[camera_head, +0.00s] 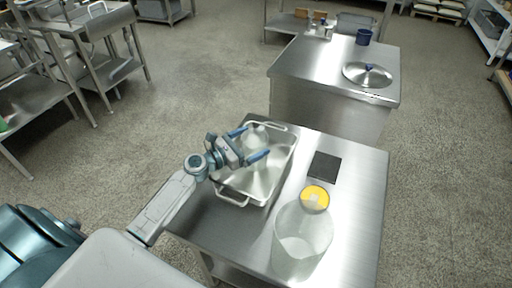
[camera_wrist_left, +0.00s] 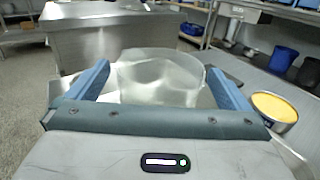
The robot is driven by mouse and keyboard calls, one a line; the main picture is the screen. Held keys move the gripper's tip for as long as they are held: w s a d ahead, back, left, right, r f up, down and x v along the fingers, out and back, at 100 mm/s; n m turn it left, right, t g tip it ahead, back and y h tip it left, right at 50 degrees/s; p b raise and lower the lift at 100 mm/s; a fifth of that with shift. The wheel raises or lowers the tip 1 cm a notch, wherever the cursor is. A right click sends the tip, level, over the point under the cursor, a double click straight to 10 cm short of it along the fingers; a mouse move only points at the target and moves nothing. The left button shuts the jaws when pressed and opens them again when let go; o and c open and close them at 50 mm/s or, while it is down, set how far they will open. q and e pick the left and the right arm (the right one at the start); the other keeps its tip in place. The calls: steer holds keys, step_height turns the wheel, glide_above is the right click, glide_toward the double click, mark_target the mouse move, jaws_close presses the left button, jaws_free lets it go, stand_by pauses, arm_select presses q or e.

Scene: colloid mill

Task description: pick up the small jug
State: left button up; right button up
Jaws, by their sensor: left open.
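The small jug (camera_head: 254,134) is whitish and translucent and stands in a metal tray (camera_head: 231,197) on the near steel table. My left gripper (camera_head: 248,145) is over the tray, its blue fingers open on either side of the jug. In the left wrist view the jug (camera_wrist_left: 155,85) fills the gap between the open fingers of the left gripper (camera_wrist_left: 158,72). Whether the fingers touch it I cannot tell. The jug's lower part is partly hidden by the gripper. My right gripper is not in view.
A large translucent container (camera_head: 302,245) and a yellow-topped tin (camera_head: 314,196) stand right of the tray. A dark square plate (camera_head: 325,166) lies behind them.

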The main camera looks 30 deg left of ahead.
arm_select(q)
steer(key=x, duration=0.2)
steer(key=shift+w+d, duration=0.15)
steer(key=shift+w, duration=0.2)
steer(key=c, duration=1.3)
steer(key=shift+r, duration=0.15)
